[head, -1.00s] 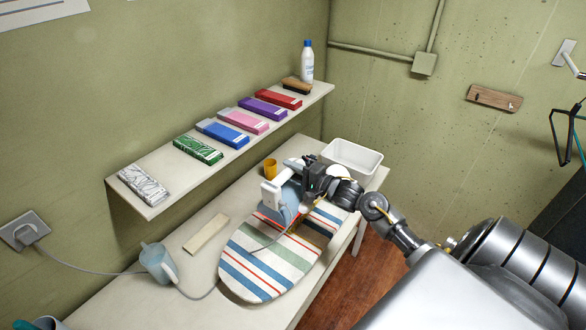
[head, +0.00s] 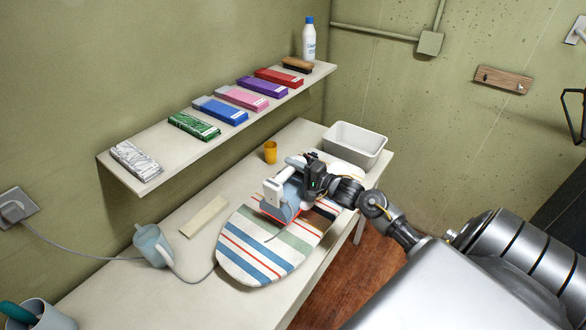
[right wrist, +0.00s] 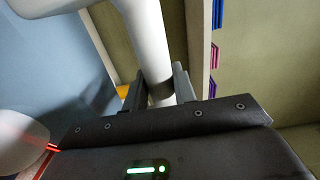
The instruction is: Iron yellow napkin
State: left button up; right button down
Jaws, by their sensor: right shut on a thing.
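My right gripper (head: 312,180) is shut on the handle of a white and blue iron (head: 272,191). In the right wrist view its two fingers (right wrist: 160,88) close around the white round handle (right wrist: 147,40). The iron is over the far half of the striped ironing board (head: 252,262), tilted in the picture, with red showing at its lower edge. I cannot tell whether it touches the board. A brownish patch (head: 324,212) shows on the board beside the iron, partly hidden; I cannot tell whether it is the yellow napkin. My left gripper is not in view.
A grey cord runs from the wall outlet (head: 16,207) across the table. A pale blue jug (head: 152,246), a flat beige strip (head: 204,217), an orange cup (head: 270,152) and a white bin (head: 355,140) surround the board. A shelf (head: 125,160) with several boxes hangs above.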

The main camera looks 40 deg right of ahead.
jog(key=shift+f, duration=0.35)
dwell(2.4)
jog(key=shift+w+d, duration=0.25)
jog(key=shift+d, duration=0.75)
jog(key=shift+s+a, duration=0.1)
jog(key=shift+a, duration=0.25)
dwell(0.6)
jog(key=shift+a+p, duration=0.35)
jog(key=shift+p, duration=0.15)
jog(key=shift+s+a+p, duration=0.2)
jog(key=shift+a+p, duration=0.25)
jog(key=shift+a, duration=0.1)
jog(key=shift+s+a+p, duration=0.2)
jog(key=shift+a+p, duration=0.2)
jog(key=shift+a, duration=0.1)
jog(key=shift+w+d+r, duration=0.1)
jog(key=shift+w+d, duration=0.15)
jog(key=shift+d, duration=0.5)
dwell(1.0)
